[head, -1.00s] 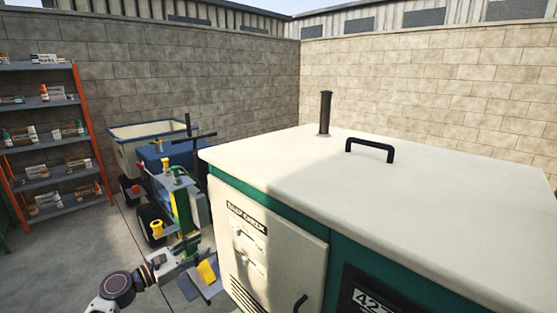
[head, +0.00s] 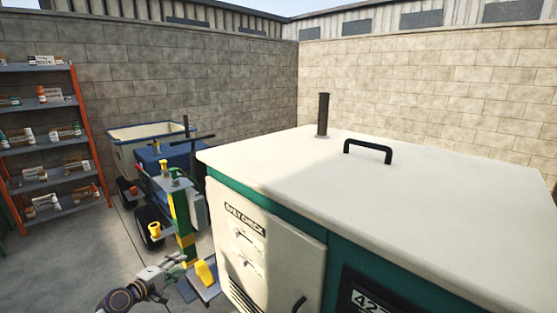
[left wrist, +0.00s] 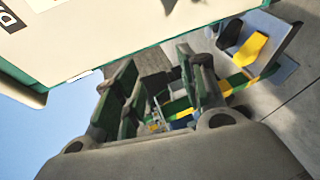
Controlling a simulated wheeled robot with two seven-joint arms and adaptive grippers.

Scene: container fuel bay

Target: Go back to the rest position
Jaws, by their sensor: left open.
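My left gripper (head: 176,267) is low in the head view, left of the big cream and green cabinet (head: 350,185). Its fingers stand apart with nothing between them in the left wrist view (left wrist: 163,95). Behind it in the head view is a green and yellow post (head: 181,215) on a grey base with a yellow wedge-like piece (head: 205,273). The wedge-like piece also shows in the left wrist view (left wrist: 249,48), beyond the fingers. I cannot tell how far the gripper is from the post. My right gripper is in neither view.
The cabinet fills the right side, with a black top handle (head: 368,150), an exhaust pipe (head: 322,115) and a front door (head: 262,255). A wheeled cart (head: 122,155) stands behind the post. An orange-framed shelf (head: 88,140) is at far left. Concrete floor (head: 70,265) is clear at lower left.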

